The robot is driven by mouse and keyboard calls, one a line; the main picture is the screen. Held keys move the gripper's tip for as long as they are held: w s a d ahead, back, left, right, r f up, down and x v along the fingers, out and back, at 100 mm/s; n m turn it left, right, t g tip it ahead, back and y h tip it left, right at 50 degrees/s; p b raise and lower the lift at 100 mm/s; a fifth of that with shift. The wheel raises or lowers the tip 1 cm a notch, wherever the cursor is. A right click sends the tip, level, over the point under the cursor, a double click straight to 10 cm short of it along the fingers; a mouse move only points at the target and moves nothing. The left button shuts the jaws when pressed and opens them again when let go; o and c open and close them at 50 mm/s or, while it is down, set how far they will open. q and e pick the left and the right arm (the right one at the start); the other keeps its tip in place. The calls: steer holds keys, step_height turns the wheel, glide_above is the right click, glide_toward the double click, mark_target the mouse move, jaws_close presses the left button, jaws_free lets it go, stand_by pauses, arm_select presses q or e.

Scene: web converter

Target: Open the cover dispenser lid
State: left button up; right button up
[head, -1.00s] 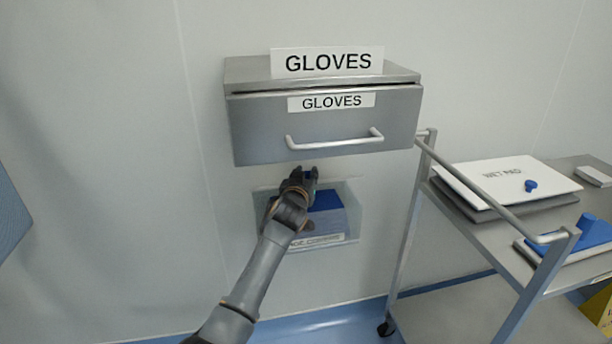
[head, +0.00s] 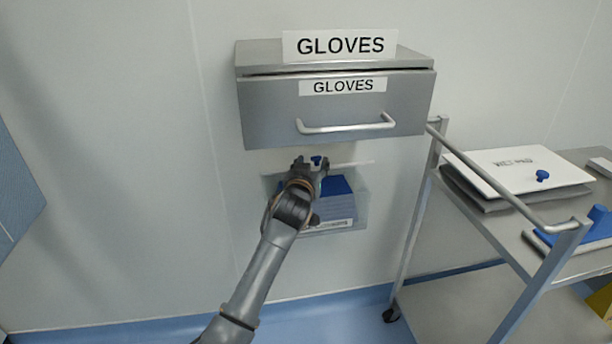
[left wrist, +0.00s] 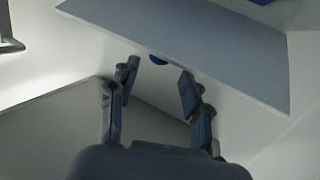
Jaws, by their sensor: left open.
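The cover dispenser (head: 352,208) is a clear wall box below the gloves box, with blue packed covers (head: 335,200) inside. Its lid (head: 350,164) shows as a thin pale edge at the top, with a small blue knob (head: 316,160). My left gripper (head: 308,164) is at the top of the dispenser, open, its fingers around or right beside the knob. In the left wrist view the lid (left wrist: 215,55) is a flat grey panel, and part of the knob (left wrist: 158,60) shows between and beyond the two open fingertips (left wrist: 157,80). I cannot tell whether they touch it. My right gripper is out of view.
The steel gloves box (head: 340,108) with a bar handle (head: 345,126) hangs just above my left gripper. A metal cart (head: 530,240) stands at the right, carrying a white-lidded box (head: 515,170) and a blue-handled item (head: 598,228).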

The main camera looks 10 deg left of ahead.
arm_select(q)
steer(key=s+r, duration=0.1)
steer(key=s, duration=0.6)
steer(key=shift+s+a, duration=0.25)
steer(key=shift+a, duration=0.1)
